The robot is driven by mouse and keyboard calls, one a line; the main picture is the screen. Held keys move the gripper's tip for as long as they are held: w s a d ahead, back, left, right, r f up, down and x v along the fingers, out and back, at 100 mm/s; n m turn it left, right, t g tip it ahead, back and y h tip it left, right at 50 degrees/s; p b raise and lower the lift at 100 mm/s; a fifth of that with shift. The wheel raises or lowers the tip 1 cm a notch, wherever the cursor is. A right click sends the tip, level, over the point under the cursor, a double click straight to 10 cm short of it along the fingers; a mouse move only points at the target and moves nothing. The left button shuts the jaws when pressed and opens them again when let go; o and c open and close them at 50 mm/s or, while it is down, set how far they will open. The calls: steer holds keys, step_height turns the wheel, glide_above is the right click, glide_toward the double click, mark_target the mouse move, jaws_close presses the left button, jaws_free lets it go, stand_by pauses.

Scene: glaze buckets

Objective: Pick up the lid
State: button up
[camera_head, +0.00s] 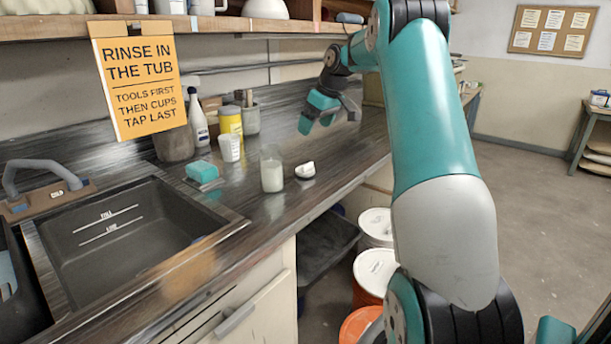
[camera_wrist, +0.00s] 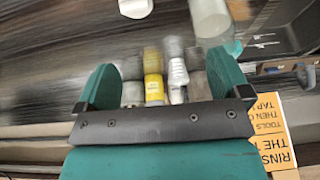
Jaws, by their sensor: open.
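A small white piece (camera_head: 305,171), which looks like a lid with a dark notch or shadow, lies on the dark counter near its front edge, just right of a glass jar (camera_head: 272,174) of whitish content. What looks like the same white piece (camera_wrist: 135,8) is cut by the top edge of the wrist view. My gripper (camera_head: 328,118) is open above the rear of the counter, behind the white piece and apart from it. In the wrist view both teal fingers (camera_wrist: 160,72) are spread, and I see nothing held between them.
A yellow container (camera_head: 230,121), a white cup (camera_head: 229,148), a spray-type bottle (camera_head: 198,118) and a teal sponge (camera_head: 202,171) stand left of the jar. The sink (camera_head: 135,235) is at left. A shelf (camera_head: 200,28) overhangs the back. White-lidded buckets (camera_head: 375,268) stand below the counter.

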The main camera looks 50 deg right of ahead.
steer(key=d+f, duration=0.2)
steer(key=d, duration=0.2)
glide_toward(309, 166)
steer(key=p+x, duration=0.1)
steer(key=x, duration=0.4)
steer(key=shift+s+a+f, duration=0.1)
steer(key=shift+a, duration=0.1)
steer(key=p+x, duration=0.1)
steer(key=x, duration=0.4)
steer(key=shift+w+d+f, duration=0.2)
steer(key=shift+w+f, duration=0.05)
steer(key=shift+c, duration=0.2)
steer(key=c, duration=0.9)
